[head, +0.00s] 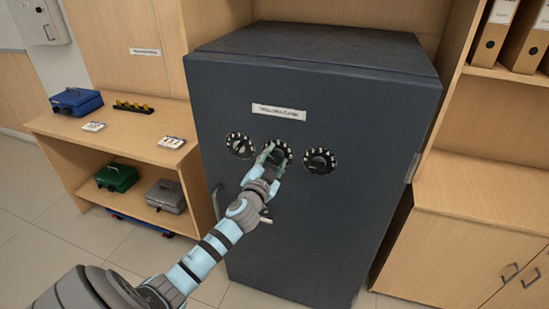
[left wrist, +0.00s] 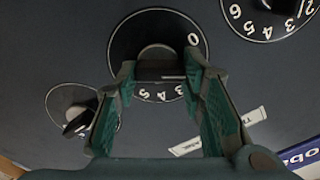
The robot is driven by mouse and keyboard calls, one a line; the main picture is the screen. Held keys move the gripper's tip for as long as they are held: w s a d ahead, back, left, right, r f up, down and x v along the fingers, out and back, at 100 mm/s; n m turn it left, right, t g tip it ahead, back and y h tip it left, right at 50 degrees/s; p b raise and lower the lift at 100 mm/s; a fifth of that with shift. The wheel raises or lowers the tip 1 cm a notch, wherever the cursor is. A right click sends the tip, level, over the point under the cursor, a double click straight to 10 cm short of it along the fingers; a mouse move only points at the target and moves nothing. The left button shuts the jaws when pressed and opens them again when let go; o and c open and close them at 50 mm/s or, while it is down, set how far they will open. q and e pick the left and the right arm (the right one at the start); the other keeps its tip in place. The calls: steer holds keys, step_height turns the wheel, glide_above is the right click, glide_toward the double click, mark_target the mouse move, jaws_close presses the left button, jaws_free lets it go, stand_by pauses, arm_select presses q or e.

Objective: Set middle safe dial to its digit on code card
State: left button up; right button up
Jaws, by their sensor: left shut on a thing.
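The dark grey safe (head: 310,230) has three round black dials with white digits in a row on its door. My left gripper (head: 272,158) is at the middle dial (head: 286,149) and partly covers it. In the left wrist view, my left gripper (left wrist: 162,70) is shut on the knob (left wrist: 157,53) of the middle dial (left wrist: 125,42); a 0 and the digits 3, 4 and 5 show around it. The code card cannot be told for sure; small white cards lie on the desk, one left (head: 94,127) and one right (head: 172,142). My right gripper is not in view.
The left dial (head: 239,145) and right dial (head: 320,161) flank the middle one closely. A white label (head: 279,112) is above them. The desk holds a blue cash box (head: 75,102) and a black tray (head: 133,107). Green (head: 117,177) and grey (head: 166,196) boxes sit below.

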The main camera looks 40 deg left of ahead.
arm_select(q)
steer(key=m+p, duration=0.1)
steer(key=m, duration=0.4)
steer(key=shift+d+m, duration=0.1)
steer(key=shift+m, duration=0.2)
steer(key=m+p, duration=0.1)
steer(key=m, duration=0.3)
steer(key=shift+w+m, duration=0.1)
steer(key=shift+m, duration=0.3)
steer(key=shift+f, duration=0.1)
steer(key=o, duration=1.1)
steer(key=shift+d, duration=0.1)
steer(key=shift+o, duration=0.2)
steer(key=v, duration=1.2)
